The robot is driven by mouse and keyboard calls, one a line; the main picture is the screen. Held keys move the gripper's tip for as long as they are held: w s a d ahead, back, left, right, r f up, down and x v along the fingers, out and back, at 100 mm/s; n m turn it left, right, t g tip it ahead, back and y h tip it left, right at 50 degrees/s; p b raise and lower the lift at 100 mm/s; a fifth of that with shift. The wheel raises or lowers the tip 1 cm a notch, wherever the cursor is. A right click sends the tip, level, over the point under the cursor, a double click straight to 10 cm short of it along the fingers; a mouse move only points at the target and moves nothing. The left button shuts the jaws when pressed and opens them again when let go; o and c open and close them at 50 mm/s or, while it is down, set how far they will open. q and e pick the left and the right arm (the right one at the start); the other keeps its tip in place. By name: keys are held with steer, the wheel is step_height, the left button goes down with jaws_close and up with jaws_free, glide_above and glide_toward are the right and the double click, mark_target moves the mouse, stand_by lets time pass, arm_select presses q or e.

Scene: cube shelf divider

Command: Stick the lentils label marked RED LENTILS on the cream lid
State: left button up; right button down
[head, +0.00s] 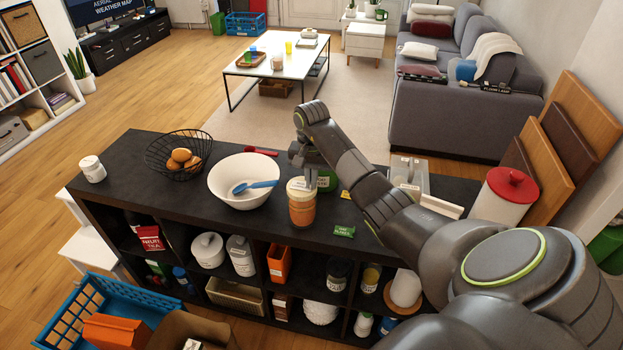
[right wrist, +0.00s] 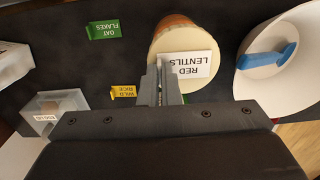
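The jar (head: 302,208) with orange contents and a cream lid (head: 298,186) stands upright on the dark shelf top, right of the white bowl. In the right wrist view the cream lid (right wrist: 176,36) lies just ahead of my fingers. In the head view my right gripper (head: 311,180) is above the lid. My left gripper is not visible.
A white bowl (head: 225,178) with a blue spoon stands left of the jar. A green OAT FLAKES label (head: 344,231) and a yellow WILD RICE label (right wrist: 123,92) lie nearby. A wire fruit basket (head: 160,163) is farther left.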

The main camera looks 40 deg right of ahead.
steer(key=shift+f, duration=0.1)
steer(key=c, duration=1.6)
jaws_free()
steer(key=shift+s, duration=0.15)
